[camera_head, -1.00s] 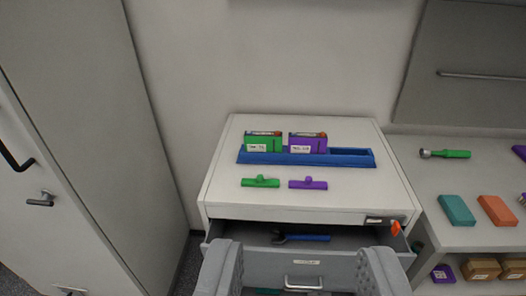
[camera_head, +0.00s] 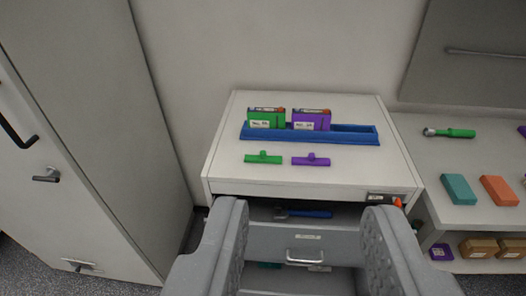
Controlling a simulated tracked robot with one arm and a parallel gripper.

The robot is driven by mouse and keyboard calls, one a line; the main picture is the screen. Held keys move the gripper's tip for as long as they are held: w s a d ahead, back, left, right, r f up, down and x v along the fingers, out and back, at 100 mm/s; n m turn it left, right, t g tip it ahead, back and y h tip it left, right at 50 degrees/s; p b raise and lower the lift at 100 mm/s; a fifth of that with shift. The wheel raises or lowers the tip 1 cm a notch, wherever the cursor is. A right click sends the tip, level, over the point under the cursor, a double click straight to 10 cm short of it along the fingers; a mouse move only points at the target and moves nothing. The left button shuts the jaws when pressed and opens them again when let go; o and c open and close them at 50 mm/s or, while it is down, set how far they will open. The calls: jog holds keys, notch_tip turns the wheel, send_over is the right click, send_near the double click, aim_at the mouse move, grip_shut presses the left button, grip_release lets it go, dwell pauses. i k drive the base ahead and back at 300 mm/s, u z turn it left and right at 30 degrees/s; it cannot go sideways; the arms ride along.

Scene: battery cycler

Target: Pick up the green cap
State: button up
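The green cap (camera_head: 263,158) lies on the white cabinet top (camera_head: 225,170), in front of the blue tray. It is a flat green bar with a small knob. A purple cap (camera_head: 311,160) of the same shape lies just to its right. My gripper (camera_head: 305,215) is open and empty, its two grey fingers wide apart at the bottom of the view. In the picture the fingertips are lower than the cap, and nothing is between them and touching.
A blue tray (camera_head: 355,136) holds a green battery (camera_head: 267,118) and a purple battery (camera_head: 312,120). An open drawer (camera_head: 340,240) below holds a blue-handled tool (camera_head: 305,213). A tall cabinet (camera_head: 90,130) stands left; a shelf (camera_head: 465,212) with blocks and a flashlight (camera_head: 450,132) stands right.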

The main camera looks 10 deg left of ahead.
aim_at(262, 158)
jog(key=k, duration=0.65)
jog(key=z, duration=0.4)
jog(key=i, duration=2)
jog(key=u, duration=0.45)
